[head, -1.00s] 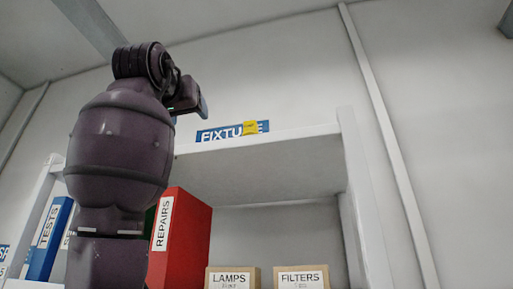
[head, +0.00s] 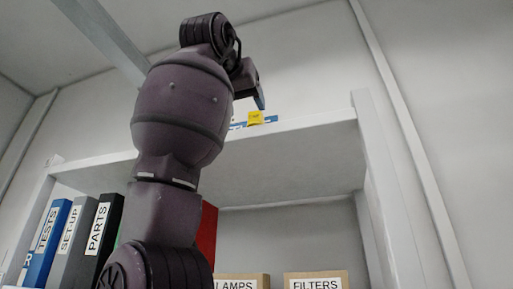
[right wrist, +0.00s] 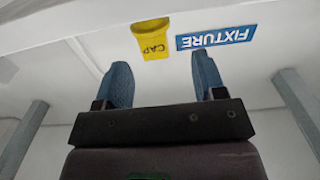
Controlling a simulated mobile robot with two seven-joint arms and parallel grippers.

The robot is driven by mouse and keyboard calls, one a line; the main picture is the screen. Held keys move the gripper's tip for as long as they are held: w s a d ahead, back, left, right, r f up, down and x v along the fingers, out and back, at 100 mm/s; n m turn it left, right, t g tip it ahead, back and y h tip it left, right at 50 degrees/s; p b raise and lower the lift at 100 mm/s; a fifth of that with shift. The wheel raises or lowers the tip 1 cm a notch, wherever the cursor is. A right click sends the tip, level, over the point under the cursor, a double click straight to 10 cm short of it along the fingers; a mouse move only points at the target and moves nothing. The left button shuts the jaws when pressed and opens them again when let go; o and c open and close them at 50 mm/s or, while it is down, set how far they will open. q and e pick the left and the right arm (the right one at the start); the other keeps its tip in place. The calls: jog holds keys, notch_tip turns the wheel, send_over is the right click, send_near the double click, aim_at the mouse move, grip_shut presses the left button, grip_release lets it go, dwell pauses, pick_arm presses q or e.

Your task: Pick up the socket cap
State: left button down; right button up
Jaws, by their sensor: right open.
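The yellow socket cap (head: 255,118) sits at the front edge of the shelf unit's top board, with a blue sign behind it. In the right wrist view the cap (right wrist: 151,27) is a round yellow piece with a "CAP" label, beside the blue "FIXTURE" sign (right wrist: 216,37). My left gripper is not in view.
The top board (head: 290,141) runs under the cap, with a right post (head: 372,165). Below stand binders, including a black "PARTS" one (head: 98,235) and a red one (head: 207,235), and cardboard boxes such as "FILTERS" (head: 317,284). The wall above the board is clear.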

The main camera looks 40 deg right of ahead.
aim_at(254, 115)
jog(key=shift+w+d+r+p, duration=0.1)
jog(key=shift+d+p, duration=0.05)
jog(key=shift+d, duration=0.25)
jog(key=shift+w+d+r+p, duration=0.1)
jog(key=shift+d+p, duration=0.05)
jog(key=shift+d, duration=0.2)
jog(key=p+x, duration=0.1)
jog(key=x, duration=0.3)
jog(key=shift+s+d+f, duration=0.1)
jog(key=shift+d, duration=0.05)
jog(key=shift+s, duration=0.1)
jog(key=shift+c, duration=0.5)
jog(key=c, duration=0.9)
